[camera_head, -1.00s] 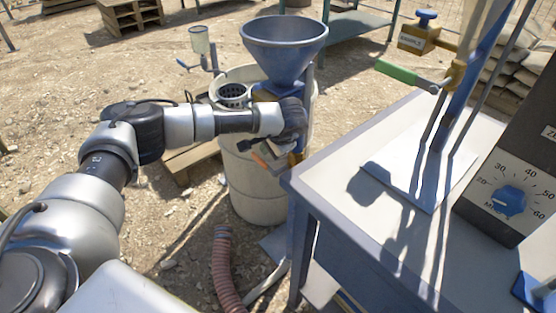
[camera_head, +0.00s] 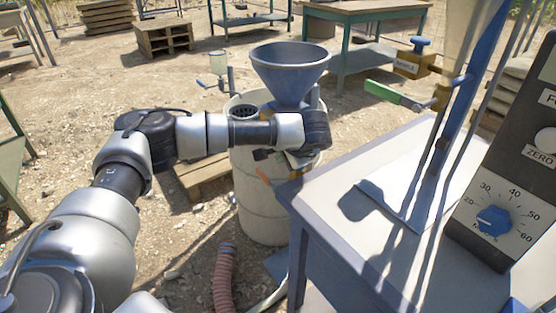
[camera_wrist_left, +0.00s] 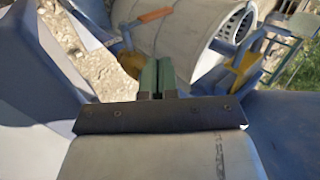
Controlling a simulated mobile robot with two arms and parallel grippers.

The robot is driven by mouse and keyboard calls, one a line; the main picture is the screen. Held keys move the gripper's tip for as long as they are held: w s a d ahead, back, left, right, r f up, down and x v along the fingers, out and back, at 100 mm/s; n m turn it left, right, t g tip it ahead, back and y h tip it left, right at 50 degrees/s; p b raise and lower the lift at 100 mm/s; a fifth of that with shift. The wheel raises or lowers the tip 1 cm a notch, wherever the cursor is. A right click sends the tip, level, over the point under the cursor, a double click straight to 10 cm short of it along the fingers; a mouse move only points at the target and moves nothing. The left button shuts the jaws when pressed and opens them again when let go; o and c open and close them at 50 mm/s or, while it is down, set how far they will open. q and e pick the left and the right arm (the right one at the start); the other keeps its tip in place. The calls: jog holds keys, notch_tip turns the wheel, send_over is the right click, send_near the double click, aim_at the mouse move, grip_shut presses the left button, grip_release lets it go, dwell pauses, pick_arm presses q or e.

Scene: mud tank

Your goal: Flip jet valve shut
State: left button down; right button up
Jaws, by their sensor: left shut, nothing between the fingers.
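A lever with an orange handle (camera_head: 264,175) shows below my left wrist, in front of the white barrel and under the blue hopper (camera_head: 290,72). In the left wrist view the orange handle (camera_wrist_left: 155,15) lies near the top, with a brass valve body (camera_wrist_left: 130,64) beside it. My left gripper (camera_head: 298,160) is at the table's back left corner, partly hidden by its own wrist. In the left wrist view its green fingertips (camera_wrist_left: 157,76) are together and empty, close to the brass body; contact cannot be told. My right gripper is not in view.
A blue-grey table (camera_head: 350,235) stands close on the right, with a green-handled valve (camera_head: 383,92) above it and a dial box (camera_head: 492,215). The white barrel (camera_head: 262,210) stands behind the table corner. A ribbed hose (camera_head: 224,275) lies on the ground.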

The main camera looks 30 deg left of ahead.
pick_arm(q)
jog(key=shift+v, duration=1.2)
jog(key=shift+f, duration=0.1)
